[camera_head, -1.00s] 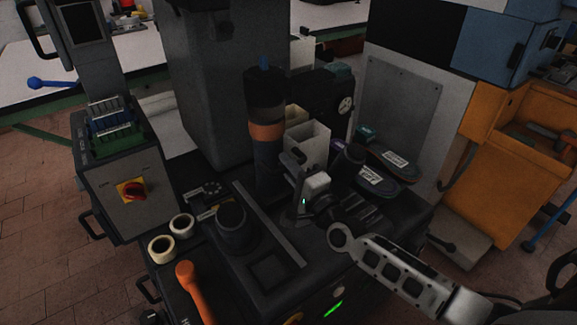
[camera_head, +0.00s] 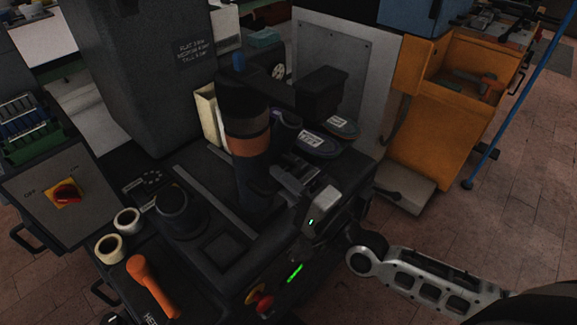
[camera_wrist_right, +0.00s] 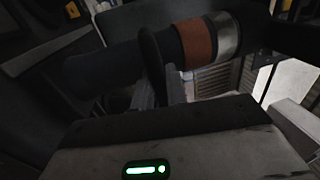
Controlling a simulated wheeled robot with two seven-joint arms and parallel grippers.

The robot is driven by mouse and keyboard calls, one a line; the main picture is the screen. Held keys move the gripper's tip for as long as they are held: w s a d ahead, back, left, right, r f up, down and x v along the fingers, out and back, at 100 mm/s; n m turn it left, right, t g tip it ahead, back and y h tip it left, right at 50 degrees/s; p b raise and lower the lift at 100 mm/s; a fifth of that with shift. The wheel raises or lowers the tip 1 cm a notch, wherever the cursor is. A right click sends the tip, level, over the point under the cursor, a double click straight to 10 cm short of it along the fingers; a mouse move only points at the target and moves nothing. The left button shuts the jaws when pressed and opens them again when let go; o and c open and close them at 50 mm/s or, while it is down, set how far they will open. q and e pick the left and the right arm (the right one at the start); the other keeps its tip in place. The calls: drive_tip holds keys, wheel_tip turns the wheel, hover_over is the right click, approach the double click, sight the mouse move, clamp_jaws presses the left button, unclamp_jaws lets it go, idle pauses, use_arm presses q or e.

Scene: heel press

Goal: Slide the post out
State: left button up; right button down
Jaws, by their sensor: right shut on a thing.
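The post (camera_head: 248,120) is a dark upright cylinder with an orange-brown band and a blue tip, at the centre of the head view. It also crosses the wrist view (camera_wrist_right: 195,44), with its orange band and a pale metal collar on the right. My right gripper (camera_head: 284,183) is at the post's lower part, coming from the right. Its fingers (camera_wrist_right: 159,92) are shut at a dark flange on the post in the wrist view. The post's foot is dark, and I cannot tell whether it touches the machine top. My left gripper is not in view.
The grey machine column (camera_head: 135,75) stands behind left. A black cone (camera_head: 178,212), tape rolls (camera_head: 110,247) and an orange handle (camera_head: 150,285) are at left. Shoe soles (camera_head: 318,143) and a black box (camera_head: 320,92) lie behind the gripper. An orange cabinet (camera_head: 440,140) stands right.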

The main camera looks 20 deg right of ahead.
drive_tip(key=shift+s+d+f, duration=0.15)
drive_tip(key=shift+s, duration=0.15)
drive_tip(key=c, duration=1.8)
unclamp_jaws()
drive_tip(key=o, duration=0.3)
drive_tip(key=shift+s+d, duration=0.1)
drive_tip(key=shift+s, duration=0.1)
drive_tip(key=shift+w, duration=0.1)
drive_tip(key=b+v, duration=0.1)
drive_tip(key=v, duration=1.5)
